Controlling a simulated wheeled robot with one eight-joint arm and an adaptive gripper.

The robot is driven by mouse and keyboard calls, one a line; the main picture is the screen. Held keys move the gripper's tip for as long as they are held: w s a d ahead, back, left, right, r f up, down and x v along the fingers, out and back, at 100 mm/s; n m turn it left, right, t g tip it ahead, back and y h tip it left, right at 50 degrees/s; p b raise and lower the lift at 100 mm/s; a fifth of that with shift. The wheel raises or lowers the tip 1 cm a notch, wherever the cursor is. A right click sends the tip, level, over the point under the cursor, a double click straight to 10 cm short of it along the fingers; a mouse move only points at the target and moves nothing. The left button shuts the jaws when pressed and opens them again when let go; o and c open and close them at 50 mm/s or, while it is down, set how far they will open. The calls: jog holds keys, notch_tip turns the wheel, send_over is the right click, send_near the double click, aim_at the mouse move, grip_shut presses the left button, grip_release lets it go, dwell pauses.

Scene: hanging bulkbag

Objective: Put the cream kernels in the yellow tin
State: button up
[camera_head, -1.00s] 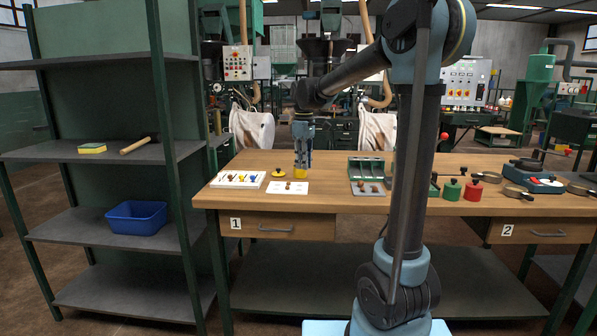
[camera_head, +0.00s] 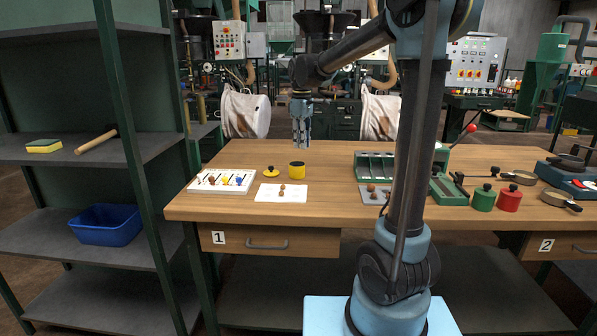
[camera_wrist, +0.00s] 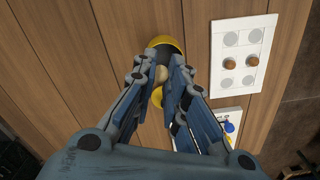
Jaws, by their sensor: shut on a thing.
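The yellow tin (camera_head: 297,170) stands open on the wooden bench, with its yellow lid (camera_head: 271,173) lying to its left. My gripper (camera_head: 301,146) points down above the tin, apart from it. In the wrist view, my gripper is shut on a cream kernel (camera_wrist: 162,74), which shows between the fingertips. The tin's rim (camera_wrist: 166,41) shows just beyond the fingers, which hide part of it. A white card (camera_head: 268,195) in front of the tin bears two brown kernels (camera_head: 281,189); the card also shows in the wrist view (camera_wrist: 229,24). The tin's inside cannot be made out.
A white tray (camera_head: 198,185) with small coloured scoops lies at the bench's left end. A green rack (camera_head: 365,166) stands right of the tin. Green (camera_head: 483,199) and red (camera_head: 509,200) tins stand farther right. A shelf unit (camera_head: 40,150) stands at the left.

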jog(key=shift+w+a, duration=0.1)
jog(key=shift+w, duration=0.1)
dwell(0.3)
jog(key=shift+f, duration=3)
jog(key=o, duration=0.7)
jog(key=shift+r, duration=0.1)
notch_tip(320, 180, up, 12)
jog(key=shift+f, duration=0.15)
